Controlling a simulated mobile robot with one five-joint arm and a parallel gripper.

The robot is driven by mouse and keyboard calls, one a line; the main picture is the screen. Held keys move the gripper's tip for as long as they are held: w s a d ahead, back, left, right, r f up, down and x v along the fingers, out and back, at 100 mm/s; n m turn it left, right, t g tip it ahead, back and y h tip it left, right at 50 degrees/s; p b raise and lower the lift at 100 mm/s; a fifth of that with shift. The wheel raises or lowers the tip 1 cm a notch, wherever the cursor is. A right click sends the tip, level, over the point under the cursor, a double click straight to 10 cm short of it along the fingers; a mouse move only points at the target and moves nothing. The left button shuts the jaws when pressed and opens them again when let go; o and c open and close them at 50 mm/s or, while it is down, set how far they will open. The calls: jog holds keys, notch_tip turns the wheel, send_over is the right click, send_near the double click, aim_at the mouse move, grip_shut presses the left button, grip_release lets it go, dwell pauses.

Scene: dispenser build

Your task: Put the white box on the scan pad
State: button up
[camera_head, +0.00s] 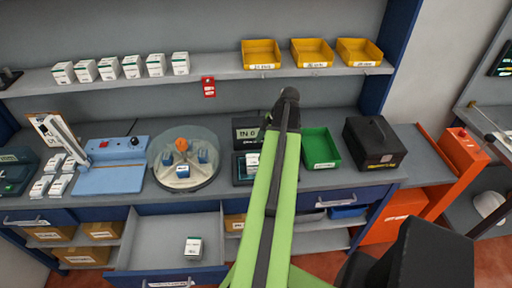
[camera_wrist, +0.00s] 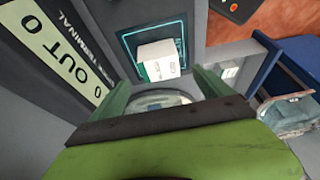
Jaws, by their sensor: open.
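A white box (camera_wrist: 160,60) with a green band rests on the dark scan pad (camera_wrist: 182,28), inside its glowing teal outline, in the wrist view. It also shows on the pad in the head view (camera_head: 252,160), partly behind my arm. My gripper (camera_wrist: 162,82) is open; its two green fingers stand apart on either side of the near edge of the box, with no grip on it visible. In the head view my arm hides the gripper. Another white box (camera_head: 193,248) sits in the open drawer (camera_head: 150,255), and several more stand on the shelf (camera_head: 215,75).
The counter terminal (camera_wrist: 65,55) stands beside the pad. A round clear-covered carousel (camera_head: 183,165) is left of the pad; a green bin (camera_head: 321,148) and black case (camera_head: 374,145) are right. Yellow bins (camera_head: 311,53) sit on the shelf above. The open drawer juts out in front.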

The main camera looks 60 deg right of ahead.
jog(key=p+v, duration=0.1)
jog(key=v, duration=0.2)
jog(key=shift+r, duration=0.15)
jog(key=w+a+f+m+g, duration=0.1)
jog(key=w+a+m+g, duration=0.2)
jog(key=w+a, duration=1.6)
jog(key=w+a+m+h, duration=0.1)
jog(key=w+a+m, duration=0.1)
jog(key=a, duration=1.5)
jog(key=w+a+m+h, duration=0.1)
jog(key=w+a, duration=0.3)
jog(key=a, duration=1.3)
jog(key=shift+a+f+m+g+h, duration=0.2)
jog(key=shift+f+m+g+h, duration=0.25)
jog(key=shift+m, duration=0.15)
notch_tip(320, 180, down, 7)
jog(key=b, duration=0.7)
jog(key=shift+f, duration=0.2)
